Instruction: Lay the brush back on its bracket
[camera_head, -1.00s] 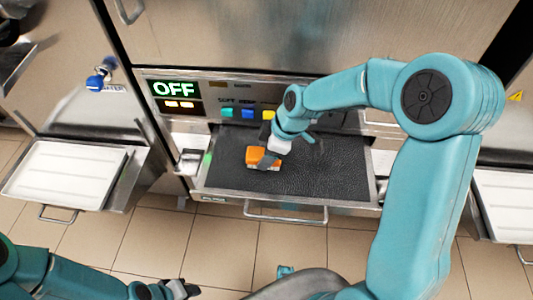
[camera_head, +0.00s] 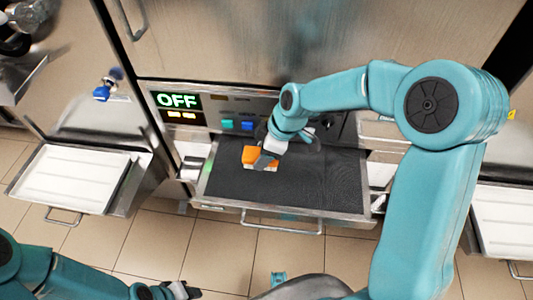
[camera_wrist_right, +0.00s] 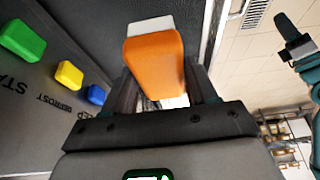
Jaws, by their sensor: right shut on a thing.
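The brush is an orange block (camera_head: 258,156) with a pale strip along its edge. My right gripper (camera_head: 265,162) is shut on it, over the left part of the dark tray (camera_head: 320,185). I cannot tell whether the brush touches the tray. In the right wrist view, the orange body (camera_wrist_right: 155,62) sits between the dark fingers, with its white end pointing away. My left gripper (camera_head: 178,291) is low at the left, away from the brush, and its jaw opening is unclear. I cannot pick out the bracket for certain.
A control panel with an OFF display (camera_head: 178,101) and coloured buttons (camera_head: 228,124) stands behind the tray. The tray has a front handle (camera_head: 283,226). White trays stand at the left (camera_head: 70,178) and right (camera_head: 508,212). Tiled floor is free in front.

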